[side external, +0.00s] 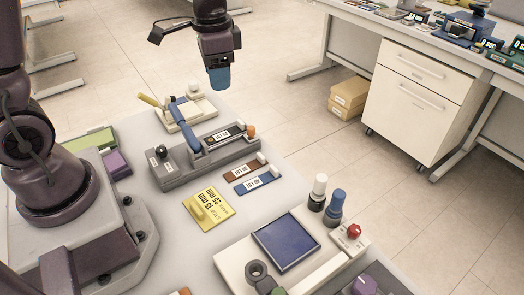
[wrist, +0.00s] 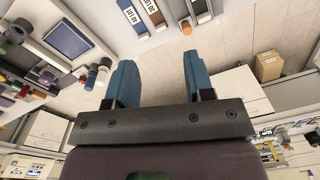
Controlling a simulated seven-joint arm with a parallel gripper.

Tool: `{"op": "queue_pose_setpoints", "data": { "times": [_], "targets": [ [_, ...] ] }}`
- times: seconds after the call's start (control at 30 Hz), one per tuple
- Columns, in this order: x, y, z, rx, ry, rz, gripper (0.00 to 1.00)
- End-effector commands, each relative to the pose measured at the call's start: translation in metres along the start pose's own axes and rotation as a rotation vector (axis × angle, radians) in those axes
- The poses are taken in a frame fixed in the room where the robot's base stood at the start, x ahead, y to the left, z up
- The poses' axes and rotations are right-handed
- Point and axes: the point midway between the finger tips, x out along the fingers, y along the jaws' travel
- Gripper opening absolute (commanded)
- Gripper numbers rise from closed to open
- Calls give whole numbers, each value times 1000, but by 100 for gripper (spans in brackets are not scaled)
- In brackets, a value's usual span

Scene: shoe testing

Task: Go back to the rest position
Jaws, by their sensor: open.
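My gripper (side external: 219,78) hangs in the air above the far edge of the worktable (side external: 170,232) in the side external view, with its blue fingers pointing down. In the wrist view my gripper (wrist: 157,78) shows two blue fingers set wide apart with nothing between them, only floor behind. It is open and empty and touches nothing.
A white cabinet (side external: 415,105) and cardboard boxes (side external: 348,95) stand beyond. Air around my gripper is clear.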

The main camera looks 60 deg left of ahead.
Motion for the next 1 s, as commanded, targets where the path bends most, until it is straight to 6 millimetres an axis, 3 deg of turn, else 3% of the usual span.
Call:
{"op": "queue_pose_setpoints", "data": {
  "times": [0.03, 0.2, 0.5, 0.73, 1.0],
  "targets": [
    [-15, 9, 11, -56, 27, -14, 48],
    [-54, 38, 50, -244, 127, -37, 48],
    [-92, 77, 104, -343, 351, -37, 48],
    [-112, 86, 112, -310, 464, -44, 48],
    [-113, 87, 112, -302, 469, -44, 48]
  ]
}}
